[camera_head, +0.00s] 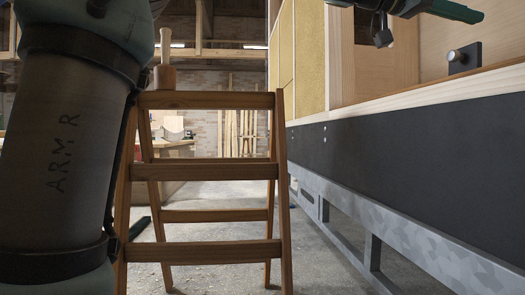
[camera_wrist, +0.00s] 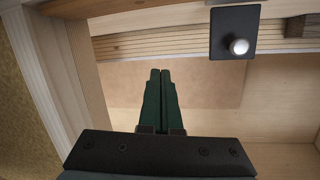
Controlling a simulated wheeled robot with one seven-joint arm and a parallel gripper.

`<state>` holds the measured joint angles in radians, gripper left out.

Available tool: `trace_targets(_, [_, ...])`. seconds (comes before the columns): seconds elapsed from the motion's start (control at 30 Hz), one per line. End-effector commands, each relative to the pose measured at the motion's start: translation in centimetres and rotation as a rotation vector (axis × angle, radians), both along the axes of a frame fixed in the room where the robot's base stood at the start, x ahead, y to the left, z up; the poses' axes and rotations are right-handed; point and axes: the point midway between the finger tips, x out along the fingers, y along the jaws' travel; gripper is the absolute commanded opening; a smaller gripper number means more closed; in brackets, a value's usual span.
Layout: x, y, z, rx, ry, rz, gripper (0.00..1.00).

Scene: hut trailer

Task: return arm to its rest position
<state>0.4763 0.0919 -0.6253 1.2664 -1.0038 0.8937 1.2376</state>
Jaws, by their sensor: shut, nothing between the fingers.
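My gripper shows in the wrist view (camera_wrist: 160,76), its two dark green fingers pressed together with nothing between them. It is in front of a wooden recess of the hut (camera_wrist: 195,85). In the head view my gripper (camera_head: 478,15) is at the top right edge, above the trailer's side and partly cut off by the frame. A link of my arm, marked ARM R, fills the left side of the head view.
A wooden stepladder (camera_head: 205,171) stands left of the trailer, with a wooden mallet-like object (camera_head: 165,76) on top. The trailer's dark side panel (camera_head: 420,150) and metal frame (camera_head: 400,235) run along the right. A black plate with a round knob (camera_wrist: 238,46) is near the gripper.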

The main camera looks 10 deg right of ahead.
Motion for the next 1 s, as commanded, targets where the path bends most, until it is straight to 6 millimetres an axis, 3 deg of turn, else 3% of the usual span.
trace_targets(0.27, [3.9, 0.5, -3.4, 0.096, 0.043, 0.106, 0.00])
trace_targets(0.57, [11.0, 3.1, -10.2, 0.266, 0.134, 0.313, 0.00])
trace_targets(0.67, [14.6, 5.5, -13.8, 0.353, 0.186, 0.427, 0.00])
trace_targets(0.77, [18.5, 9.2, -18.3, 0.455, 0.253, 0.571, 0.00])
trace_targets(0.9, [22.8, 16.1, -24.6, 0.593, 0.355, 0.781, 0.00])
trace_targets(1.0, [24.7, 21.8, -28.8, 0.683, 0.430, 0.931, 0.00])
